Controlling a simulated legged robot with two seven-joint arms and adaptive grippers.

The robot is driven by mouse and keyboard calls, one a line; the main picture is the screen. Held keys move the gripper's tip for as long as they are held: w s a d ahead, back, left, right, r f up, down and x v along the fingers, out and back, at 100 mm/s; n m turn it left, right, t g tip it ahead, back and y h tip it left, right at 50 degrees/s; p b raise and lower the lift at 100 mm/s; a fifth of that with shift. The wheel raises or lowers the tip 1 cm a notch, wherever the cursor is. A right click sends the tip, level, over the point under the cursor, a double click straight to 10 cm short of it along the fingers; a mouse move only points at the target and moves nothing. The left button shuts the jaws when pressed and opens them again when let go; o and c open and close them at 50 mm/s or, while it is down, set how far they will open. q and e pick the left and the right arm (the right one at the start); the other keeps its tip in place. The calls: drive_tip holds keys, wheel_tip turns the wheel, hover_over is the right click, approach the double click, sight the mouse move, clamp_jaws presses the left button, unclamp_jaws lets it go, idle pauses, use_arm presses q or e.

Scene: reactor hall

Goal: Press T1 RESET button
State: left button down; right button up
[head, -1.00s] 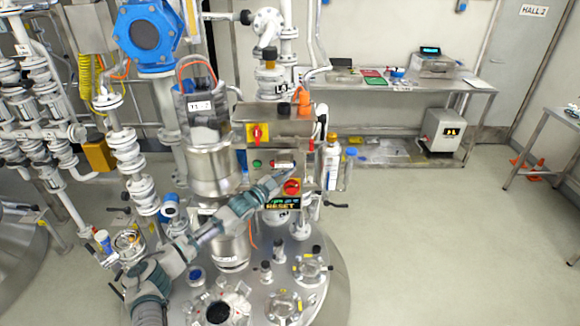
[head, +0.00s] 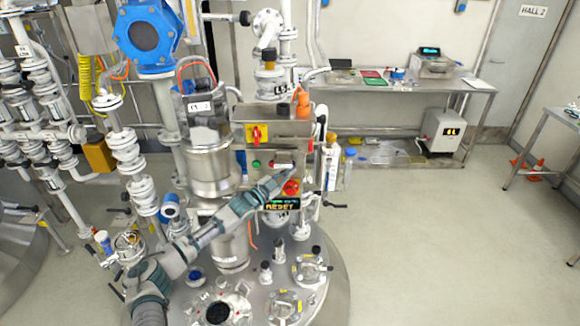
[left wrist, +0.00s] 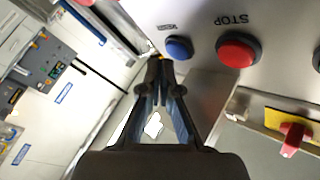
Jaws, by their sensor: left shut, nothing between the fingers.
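The blue button (left wrist: 179,47) is on a grey panel in the left wrist view, beside an upside-down label that seems to read RESET. The blue button is not clearly seen in the head view. My left gripper (left wrist: 160,66) is shut and empty. Its tips appear just below and left of the blue button; I cannot tell whether they touch the panel. In the head view my left gripper (head: 291,173) reaches up to the front of the control box (head: 280,126), over the reactor. My right gripper is not in view.
A red STOP button (left wrist: 238,50) sits right of the blue one. A red handle (left wrist: 293,138) on a yellow plate is lower right. A green button (head: 256,164) and a lit display (head: 282,205) are near my arm. Open floor (head: 430,240) lies to the right.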

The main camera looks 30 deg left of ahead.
use_arm(q)
drive_tip(key=shift+w+d+r, duration=0.1)
drive_tip(key=shift+w+r, duration=0.05)
drive_tip(key=shift+w, duration=0.1)
drive_tip(key=shift+w+a+p, duration=0.25)
drive_tip(key=shift+w+p, duration=0.1)
idle(0.7)
drive_tip(key=shift+s, duration=0.1)
drive_tip(key=shift+s+d, duration=0.15)
drive_tip(key=shift+s, duration=0.05)
drive_tip(key=shift+s+d, duration=0.15)
drive_tip(key=shift+s, duration=0.3)
